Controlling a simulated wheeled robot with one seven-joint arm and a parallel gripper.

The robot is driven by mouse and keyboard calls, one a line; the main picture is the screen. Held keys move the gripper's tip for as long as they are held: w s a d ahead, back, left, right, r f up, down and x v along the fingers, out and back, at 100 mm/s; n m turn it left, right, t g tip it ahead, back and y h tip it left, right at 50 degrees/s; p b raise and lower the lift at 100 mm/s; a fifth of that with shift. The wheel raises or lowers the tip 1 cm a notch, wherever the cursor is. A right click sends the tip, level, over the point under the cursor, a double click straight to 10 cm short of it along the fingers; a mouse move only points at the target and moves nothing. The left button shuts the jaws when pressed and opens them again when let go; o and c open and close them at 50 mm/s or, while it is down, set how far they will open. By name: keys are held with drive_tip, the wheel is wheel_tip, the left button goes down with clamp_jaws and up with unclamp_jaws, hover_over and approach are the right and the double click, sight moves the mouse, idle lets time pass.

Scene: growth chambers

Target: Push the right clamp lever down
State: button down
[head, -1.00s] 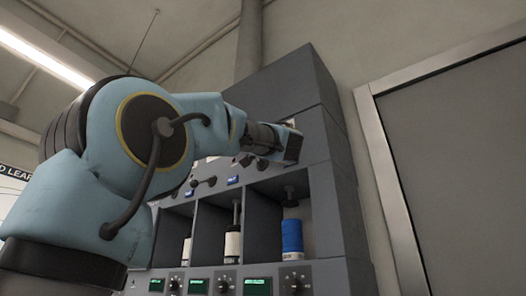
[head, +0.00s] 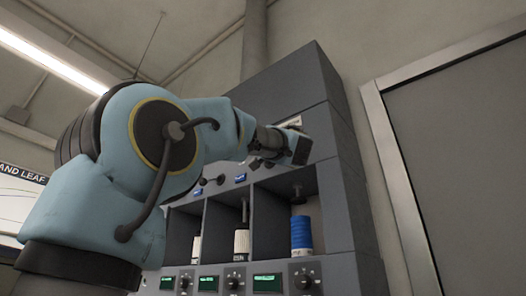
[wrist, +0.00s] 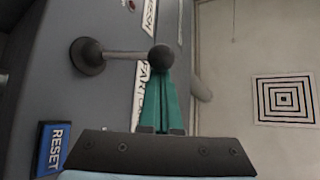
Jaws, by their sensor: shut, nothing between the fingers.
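In the wrist view a clamp lever (wrist: 125,55) sticks out from the grey panel, with a round dark base and a dark ball knob at its end. The teal fingers of my gripper (wrist: 159,82) are shut and empty. Their tips are right at the ball knob, overlapping its lower edge in the picture; I cannot tell if they touch it. In the head view my gripper's dark housing (head: 299,149) is in front of the upper right of the cabinet, and the fingertips and this lever cannot be made out.
A blue RESET button (wrist: 52,148) sits on the panel beside the gripper. In the head view a blue container (head: 301,235) stands in the right bay, below the gripper. A door frame (head: 400,185) is to the right. A square-patterned sign (wrist: 284,98) hangs on the wall.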

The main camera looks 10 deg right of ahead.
drive_tip(key=shift+s+f+n+y, duration=0.1)
drive_tip(key=shift+f+n+y, duration=0.1)
drive_tip(key=shift+n+y, duration=0.3)
wheel_tip(320, 180, down, 7)
drive_tip(key=n+g+y+b, duration=0.6)
drive_tip(key=n+g+y, duration=0.2)
drive_tip(key=n+y, duration=0.6)
drive_tip(key=shift+r+n+y, duration=0.15)
drive_tip(key=shift+n+y, duration=0.15)
drive_tip(key=shift+n, duration=1.7)
drive_tip(key=shift+a, duration=0.1)
drive_tip(key=shift+r, duration=0.1)
